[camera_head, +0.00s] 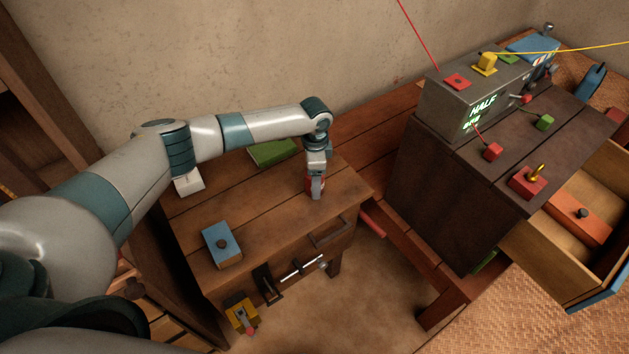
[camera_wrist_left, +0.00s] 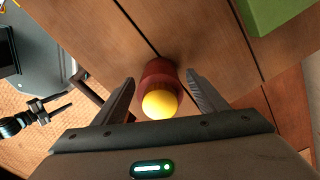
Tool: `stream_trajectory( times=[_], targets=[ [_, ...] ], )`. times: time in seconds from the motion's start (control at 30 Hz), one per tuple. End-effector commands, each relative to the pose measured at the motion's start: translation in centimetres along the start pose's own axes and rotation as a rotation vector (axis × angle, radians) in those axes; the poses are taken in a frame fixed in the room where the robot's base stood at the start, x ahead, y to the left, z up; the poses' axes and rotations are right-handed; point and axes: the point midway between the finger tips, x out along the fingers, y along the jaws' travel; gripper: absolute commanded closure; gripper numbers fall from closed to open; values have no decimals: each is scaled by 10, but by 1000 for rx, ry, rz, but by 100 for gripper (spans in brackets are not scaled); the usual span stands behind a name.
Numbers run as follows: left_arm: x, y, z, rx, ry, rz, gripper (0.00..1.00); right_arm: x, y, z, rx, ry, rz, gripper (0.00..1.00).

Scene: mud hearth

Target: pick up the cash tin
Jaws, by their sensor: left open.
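A dark red round object with a yellow top, which I take for the cash tin (camera_wrist_left: 159,82), stands on the wooden desk (camera_head: 270,200). My left gripper (camera_head: 316,193) points down over the desk's right end. In the left wrist view its open fingers (camera_wrist_left: 160,94) lie on either side of the red object, with a gap visible at each side. In the head view the gripper mostly hides this object; only a little red shows. My right gripper is not clearly in view.
A blue box with a dark knob (camera_head: 221,244) and a green book-like block (camera_head: 272,152) lie on the desk. A white item (camera_head: 189,182) is under my left arm. A dark cabinet (camera_head: 450,190) with a grey device (camera_head: 470,100) stands to the right, its drawer open.

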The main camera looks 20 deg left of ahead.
Motion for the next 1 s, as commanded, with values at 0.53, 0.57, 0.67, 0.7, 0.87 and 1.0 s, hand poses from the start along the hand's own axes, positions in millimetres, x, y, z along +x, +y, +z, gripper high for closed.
stream_trajectory(
  times=[0.53,0.57,0.67,0.7,0.87,1.0],
  targets=[
    [-1,0,0,0,0,0,81,0,0,-2,0,5,0,49],
    [-1,0,0,0,1,0,81,0,0,-2,0,4,0,49],
    [-3,0,0,0,1,-1,81,1,0,-1,0,4,0,49],
    [-5,-1,0,0,1,-1,81,1,0,-1,0,5,0,49],
    [-20,-1,-1,-1,3,-2,81,4,0,-6,0,20,-1,49],
    [-42,-2,-1,1,4,-4,81,7,-2,-20,-1,59,-3,49]
  ],
)
